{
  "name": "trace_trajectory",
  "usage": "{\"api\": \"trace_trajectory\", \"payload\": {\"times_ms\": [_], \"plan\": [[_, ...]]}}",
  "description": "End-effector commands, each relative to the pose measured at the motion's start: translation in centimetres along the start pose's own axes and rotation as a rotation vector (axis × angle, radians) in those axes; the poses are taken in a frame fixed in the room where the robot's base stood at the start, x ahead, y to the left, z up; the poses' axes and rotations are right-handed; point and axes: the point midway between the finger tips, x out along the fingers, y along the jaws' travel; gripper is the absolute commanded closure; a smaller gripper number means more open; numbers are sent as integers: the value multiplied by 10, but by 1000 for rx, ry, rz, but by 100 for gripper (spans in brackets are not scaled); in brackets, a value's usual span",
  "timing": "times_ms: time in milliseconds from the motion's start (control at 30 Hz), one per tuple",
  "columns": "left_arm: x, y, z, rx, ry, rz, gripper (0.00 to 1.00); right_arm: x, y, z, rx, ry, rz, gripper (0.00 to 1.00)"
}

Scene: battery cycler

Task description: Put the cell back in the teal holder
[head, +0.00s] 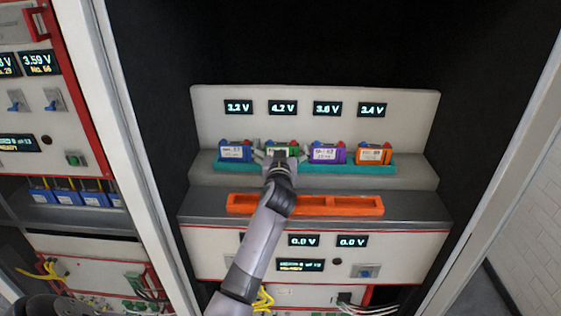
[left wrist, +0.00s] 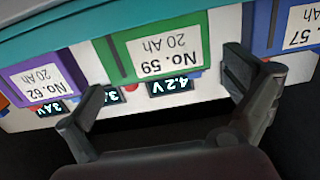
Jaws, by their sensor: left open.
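The teal holder (head: 350,169) sits on the ledge below the voltage displays, with a blue, a green, a purple and an orange cell in a row in it. My left gripper (head: 280,158) is in front of the green cell (head: 283,142), with one finger toward each side of it. In the left wrist view, which looks upside down, the green cell (left wrist: 180,42) reads No. 59, 20 Ah. The left gripper (left wrist: 165,82) is open there, its fingers spread wider than the cell. I cannot tell whether they touch it. My right gripper is not in view.
The blue cell (head: 234,151) and purple cell (head: 328,153) stand close on either side. The orange cell (head: 374,154) is at the right end. An empty orange tray (head: 340,213) lies on the lower ledge, partly behind my left arm. White cabinet posts frame the bay.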

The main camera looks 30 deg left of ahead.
Motion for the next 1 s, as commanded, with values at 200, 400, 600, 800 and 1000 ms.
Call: {"api": "trace_trajectory", "payload": {"times_ms": [200,400,600,800,1000], "plan": [[-45,0,2,-3,0,1,0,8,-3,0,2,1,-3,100],[-81,0,2,-2,-1,1,0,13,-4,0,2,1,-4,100],[-98,0,1,-1,0,0,0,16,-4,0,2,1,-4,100],[-101,0,0,0,0,0,0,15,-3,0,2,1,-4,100],[-101,0,1,1,-2,1,0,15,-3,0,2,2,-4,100]]}}
